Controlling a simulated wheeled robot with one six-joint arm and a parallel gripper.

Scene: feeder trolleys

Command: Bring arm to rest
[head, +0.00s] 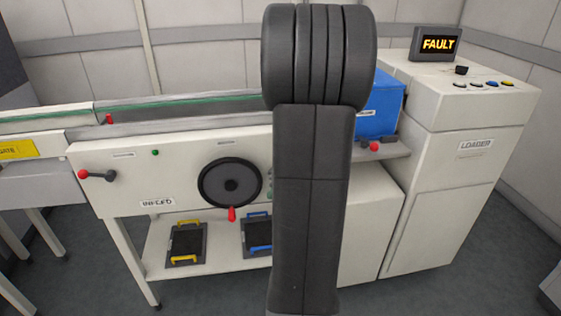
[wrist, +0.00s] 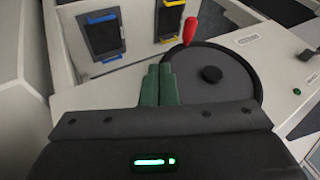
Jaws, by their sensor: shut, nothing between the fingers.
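My gripper (wrist: 157,86) shows in the wrist view, its two green fingers together with nothing between them. Beyond the fingertips is the infeed trolley's front panel, with the black handwheel (wrist: 212,75) and its red knob (wrist: 190,31) just right of the fingers. I cannot tell how far the fingers are from the panel. In the head view my dark arm link stands upright in the middle and hides part of the trolley; my gripper is not visible there. The handwheel (head: 230,185) shows left of my arm, with its red knob (head: 231,214) at the bottom.
The infeed trolley (head: 110,160) has a red-knobbed lever (head: 97,175) at left and a lower shelf with a yellow-handled cassette (head: 186,243) and a blue-handled one (head: 257,235). A blue box (head: 378,105) stands behind my arm. The loader (head: 455,150) at right carries a display (head: 436,44) reading FAULT.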

